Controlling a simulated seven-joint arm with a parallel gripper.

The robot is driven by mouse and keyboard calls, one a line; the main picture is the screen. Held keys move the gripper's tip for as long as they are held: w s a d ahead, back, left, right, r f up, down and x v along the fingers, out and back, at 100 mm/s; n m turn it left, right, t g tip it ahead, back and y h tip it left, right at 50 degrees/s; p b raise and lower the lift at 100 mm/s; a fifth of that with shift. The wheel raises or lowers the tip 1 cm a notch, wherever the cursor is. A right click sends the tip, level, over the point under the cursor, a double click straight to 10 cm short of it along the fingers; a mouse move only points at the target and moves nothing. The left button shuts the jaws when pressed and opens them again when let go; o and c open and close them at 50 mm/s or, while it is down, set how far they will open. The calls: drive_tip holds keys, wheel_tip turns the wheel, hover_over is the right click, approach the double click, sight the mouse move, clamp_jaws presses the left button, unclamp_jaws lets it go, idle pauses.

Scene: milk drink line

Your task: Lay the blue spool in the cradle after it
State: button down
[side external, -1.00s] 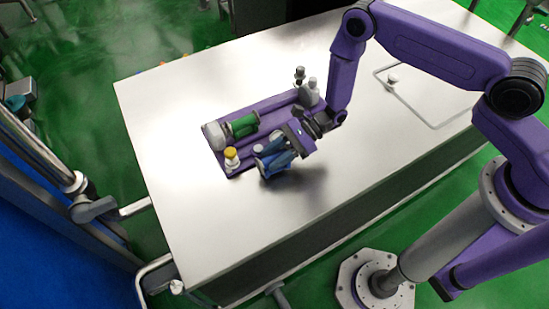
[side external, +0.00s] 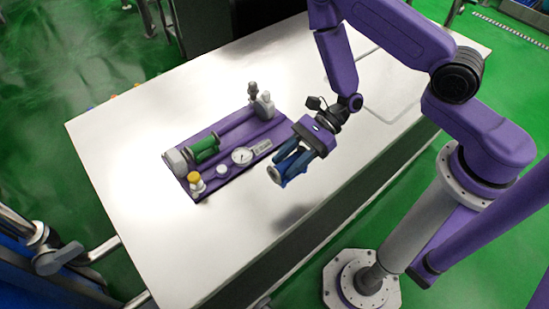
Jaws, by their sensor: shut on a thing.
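My gripper (side external: 287,168) is shut on the blue spool (side external: 276,176) and holds it tilted, off the right side of the purple base (side external: 270,141). A shadow on the table below suggests that it is raised. The fingers hide part of the spool. A green spool (side external: 204,149) lies on the left part of the base. To its right, a bare purple stretch (side external: 236,124) runs toward grey fittings; I cannot tell the cradle's exact shape there.
The base also carries a round gauge (side external: 242,156), a yellow-capped fitting (side external: 194,179), a white knob (side external: 221,171), a grey block (side external: 176,160) and upright grey fittings (side external: 262,104). The steel table (side external: 150,240) is clear in front.

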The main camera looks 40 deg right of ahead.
drive_tip(key=shift+d+r, duration=0.2)
drive_tip(key=shift+d, duration=0.05)
drive_tip(key=w+d+r+m+t+h, duration=0.1)
drive_tip(key=w+d+r+m+t, duration=0.2)
drive_tip(key=d, duration=0.7)
drive_tip(key=w+d+r+m+t+h, duration=0.1)
drive_tip(key=w+d+r+m+t, duration=0.2)
drive_tip(key=w+d+r, duration=0.5)
drive_tip(key=d+t, duration=0.1)
drive_tip(key=d, duration=0.1)
drive_tip(key=shift+d+r+m+t, duration=0.15)
drive_tip(key=shift+d+m+t, duration=0.15)
drive_tip(key=shift+d+m, duration=0.1)
drive_tip(key=shift+w+a, duration=0.1)
